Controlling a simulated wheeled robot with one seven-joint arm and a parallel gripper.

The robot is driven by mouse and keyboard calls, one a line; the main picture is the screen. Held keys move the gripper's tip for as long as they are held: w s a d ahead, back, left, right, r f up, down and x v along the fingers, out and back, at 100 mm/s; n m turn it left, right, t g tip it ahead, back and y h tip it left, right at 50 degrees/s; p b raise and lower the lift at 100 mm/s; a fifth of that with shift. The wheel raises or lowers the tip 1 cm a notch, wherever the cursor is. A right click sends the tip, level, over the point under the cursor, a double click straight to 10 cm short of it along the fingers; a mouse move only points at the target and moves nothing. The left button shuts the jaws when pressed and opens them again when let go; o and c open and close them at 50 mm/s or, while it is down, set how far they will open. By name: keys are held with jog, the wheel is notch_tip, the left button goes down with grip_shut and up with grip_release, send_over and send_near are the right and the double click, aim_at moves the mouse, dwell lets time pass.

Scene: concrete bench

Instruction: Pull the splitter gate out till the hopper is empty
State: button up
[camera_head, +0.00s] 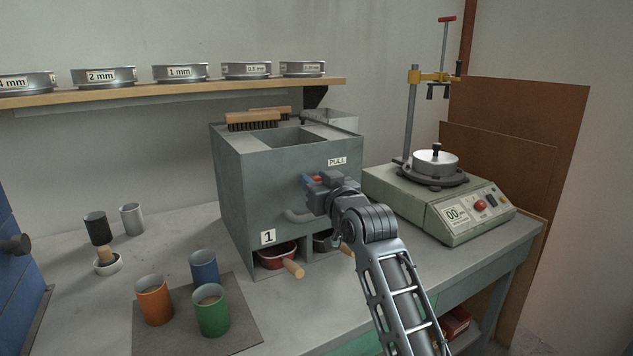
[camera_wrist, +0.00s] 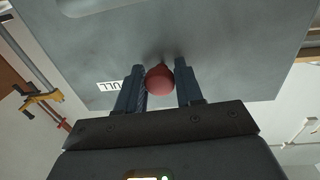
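The splitter is a grey box (camera_head: 255,190) with an open hopper (camera_head: 290,138) on top; the visible inside looks bare grey, its bottom hidden. A PULL label (camera_head: 337,161) is on the front face and shows upside down in the wrist view (camera_wrist: 108,87). My gripper (camera_head: 312,180) is at the front face below the label. In the wrist view my fingers (camera_wrist: 160,76) are on both sides of a round red knob (camera_wrist: 159,81), which fills the gap. The gate is hidden. A red pan (camera_head: 277,254) with a wooden handle sits in the opening marked 1; a second pan is partly hidden.
A green-grey shaker or balance (camera_head: 440,205) stands right of the splitter. Orange (camera_head: 153,300), blue (camera_head: 204,267) and green (camera_head: 212,310) cups stand on a mat at front left. A brush (camera_head: 253,121) lies on the splitter's top. Sieves line the wall shelf (camera_head: 180,90).

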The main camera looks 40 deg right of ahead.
grip_shut()
jog(key=shift+d+p+v, duration=0.15)
jog(key=shift+p+v, duration=0.15)
jog(key=shift+v, duration=0.85)
jog(key=shift+d+p+v, duration=0.1)
jog(key=shift+p+v, duration=0.15)
jog(key=shift+v, duration=0.85)
jog(key=shift+s, duration=0.1)
jog(key=shift+o, duration=0.5)
grip_release()
jog(key=v, duration=0.8)
jog(key=shift+b, duration=0.4)
jog(key=shift+f, duration=0.15)
